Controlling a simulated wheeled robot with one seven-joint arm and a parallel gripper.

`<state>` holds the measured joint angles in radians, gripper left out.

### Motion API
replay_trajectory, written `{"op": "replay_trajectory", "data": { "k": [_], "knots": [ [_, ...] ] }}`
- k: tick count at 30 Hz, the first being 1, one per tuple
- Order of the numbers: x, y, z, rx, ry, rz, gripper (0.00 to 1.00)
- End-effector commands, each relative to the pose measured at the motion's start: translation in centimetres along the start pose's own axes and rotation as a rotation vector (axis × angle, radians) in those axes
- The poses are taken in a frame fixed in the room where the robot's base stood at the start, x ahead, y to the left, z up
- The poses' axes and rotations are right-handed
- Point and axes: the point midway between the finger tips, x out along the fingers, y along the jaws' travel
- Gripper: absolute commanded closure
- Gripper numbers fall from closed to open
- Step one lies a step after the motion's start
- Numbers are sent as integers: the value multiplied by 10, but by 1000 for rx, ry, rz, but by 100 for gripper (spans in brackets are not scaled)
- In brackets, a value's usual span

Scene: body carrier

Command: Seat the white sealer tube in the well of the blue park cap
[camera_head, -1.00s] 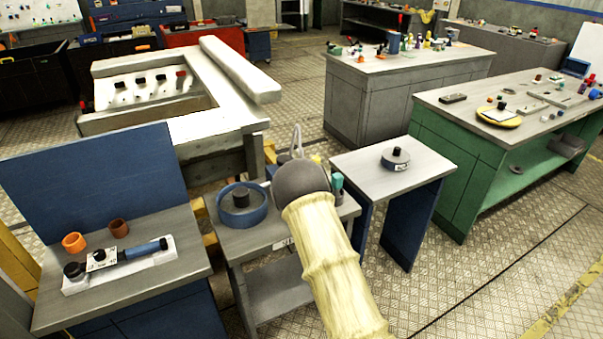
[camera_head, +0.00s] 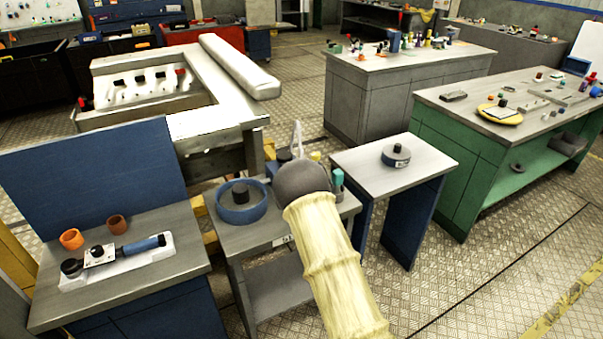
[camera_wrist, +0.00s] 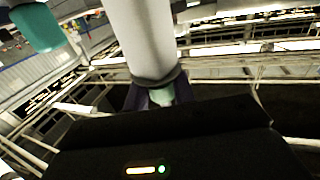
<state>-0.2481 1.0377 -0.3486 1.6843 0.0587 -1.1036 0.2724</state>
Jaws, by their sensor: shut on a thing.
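The white sealer tube (camera_wrist: 140,38) fills the upper middle of the wrist view. My gripper (camera_wrist: 155,97) is shut on it near its dark-banded end, where a small pale green part shows. In the head view only a thin white part of the tube (camera_head: 297,137) shows above my grey wrist; the wrist hides my fingers. The tube appears apart from any seat.
The grey table under my wrist holds a blue round tray (camera_head: 242,212) with a dark knob and a teal-topped bottle (camera_head: 338,182). A small table at right bears a blue-grey round part (camera_head: 396,157). A blue-backed bench (camera_head: 130,285) stands at left.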

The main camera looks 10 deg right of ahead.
Motion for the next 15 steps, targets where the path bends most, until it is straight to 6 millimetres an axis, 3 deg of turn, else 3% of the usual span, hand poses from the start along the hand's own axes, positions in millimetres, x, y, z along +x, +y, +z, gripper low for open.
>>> {"op": "replay_trajectory", "data": {
  "k": [12, 13, 15],
  "knots": [
    [0, 0, 9, 0, 2, 0, 100],
    [0, 0, 8, 0, 2, 0, 73],
    [0, 0, 8, 0, 1, 0, 59]
  ]
}}
